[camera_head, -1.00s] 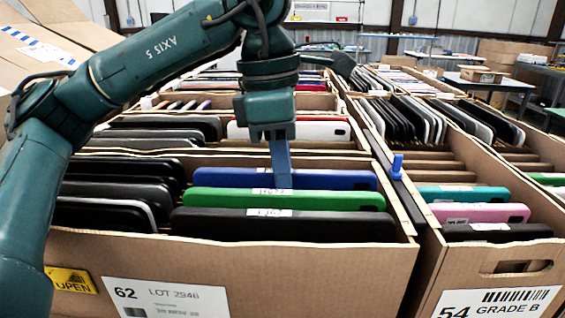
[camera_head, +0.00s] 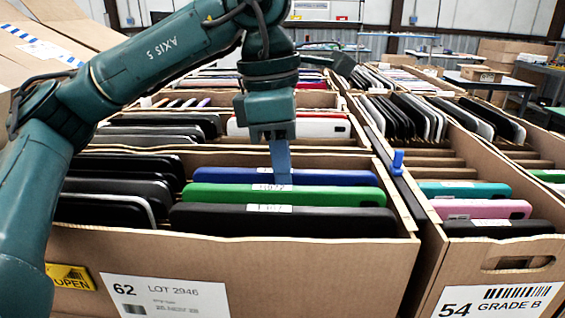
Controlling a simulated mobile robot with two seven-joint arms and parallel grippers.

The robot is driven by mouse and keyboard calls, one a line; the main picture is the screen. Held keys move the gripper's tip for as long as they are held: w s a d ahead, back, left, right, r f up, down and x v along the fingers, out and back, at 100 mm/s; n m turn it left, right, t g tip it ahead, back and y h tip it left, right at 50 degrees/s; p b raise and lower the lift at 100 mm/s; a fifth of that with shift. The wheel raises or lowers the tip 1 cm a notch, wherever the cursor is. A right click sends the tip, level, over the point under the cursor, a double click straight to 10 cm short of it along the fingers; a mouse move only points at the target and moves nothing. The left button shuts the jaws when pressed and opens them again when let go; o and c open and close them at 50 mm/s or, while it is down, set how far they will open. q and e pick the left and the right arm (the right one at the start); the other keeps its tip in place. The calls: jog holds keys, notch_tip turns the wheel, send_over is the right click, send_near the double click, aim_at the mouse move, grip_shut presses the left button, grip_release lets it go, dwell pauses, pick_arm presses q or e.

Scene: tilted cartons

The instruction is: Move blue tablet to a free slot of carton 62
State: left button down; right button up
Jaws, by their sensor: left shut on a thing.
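The blue tablet (camera_head: 335,178) stands on edge in the front section of carton 62 (camera_head: 270,272), behind a green tablet (camera_head: 330,197) and a black one (camera_head: 330,222). My left gripper (camera_head: 280,175) reaches down from above and is shut on the blue tablet near the middle of its top edge. The fingertips end close to the green tablet's top edge. The lower part of the blue tablet is hidden by the tablets in front. My right gripper is not in view.
Several dark tablets (camera_head: 115,185) fill the left of carton 62. Carton 54 (camera_head: 500,265) stands close on the right, with teal, pink and black devices at its front and bare slots behind them. A blue clip (camera_head: 397,162) stands up between the cartons.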

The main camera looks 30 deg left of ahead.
pick_arm(q)
jog(key=c, duration=1.3)
grip_release()
jog(key=shift+c, duration=0.2)
